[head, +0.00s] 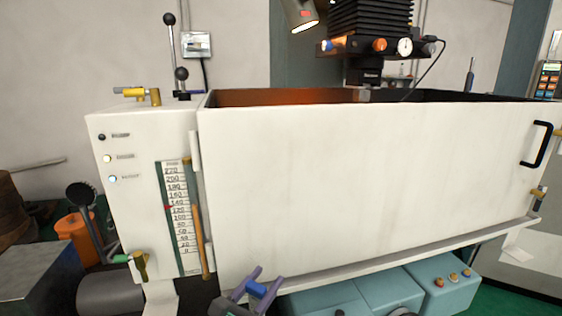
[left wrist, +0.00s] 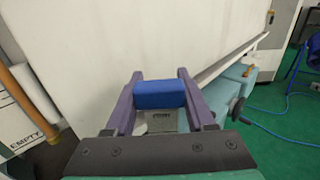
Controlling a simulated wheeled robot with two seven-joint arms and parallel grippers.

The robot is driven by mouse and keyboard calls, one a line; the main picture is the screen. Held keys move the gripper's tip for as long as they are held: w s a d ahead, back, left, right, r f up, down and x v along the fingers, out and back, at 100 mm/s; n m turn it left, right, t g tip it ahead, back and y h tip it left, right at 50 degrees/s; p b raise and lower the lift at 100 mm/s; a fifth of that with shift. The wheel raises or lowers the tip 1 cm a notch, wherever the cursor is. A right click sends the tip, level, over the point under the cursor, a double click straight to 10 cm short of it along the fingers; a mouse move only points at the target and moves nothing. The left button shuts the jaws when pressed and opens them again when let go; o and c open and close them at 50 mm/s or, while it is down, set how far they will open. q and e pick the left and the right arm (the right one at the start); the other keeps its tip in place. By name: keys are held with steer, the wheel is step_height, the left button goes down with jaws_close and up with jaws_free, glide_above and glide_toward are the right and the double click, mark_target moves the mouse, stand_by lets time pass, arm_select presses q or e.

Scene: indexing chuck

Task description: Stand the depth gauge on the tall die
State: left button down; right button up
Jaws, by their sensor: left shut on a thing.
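My left gripper (head: 270,273) is low in front of the white tank wall. Its purple fingers are shut on a blue block (head: 257,290). In the left wrist view the block (left wrist: 160,94) sits crosswise between the fingers (left wrist: 160,74). A pale grey piece with a dark label (left wrist: 161,121) shows just below the block; I cannot tell whether it is joined to it. The block may be part of the depth gauge, but I cannot tell. I see no die; the tank's front wall (head: 350,170) hides most of the inside. My right gripper is not in view.
A black machine head (head: 370,25) hangs over the open tank. A white side cabinet (head: 125,200) with a level scale (head: 180,215) stands left. A teal cabinet (head: 440,290) is below the ledge at right. Blue hose (left wrist: 280,132) lies on the green floor.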

arm_select(q)
steer(key=s+a+f+n+t+y, duration=0.2)
steer(key=s+a+f+n+y, duration=0.3)
steer(key=s+a+f+y, duration=0.55)
step_height(320, 180, up, 5)
steer(key=s+a+h+p, duration=0.1)
steer(key=s+a+p, duration=0.1)
steer(key=p, duration=0.7)
steer(key=shift+s+a+n+h, duration=0.3)
steer(key=shift+s+a+h, duration=0.05)
steer(key=shift+a+f, duration=0.1)
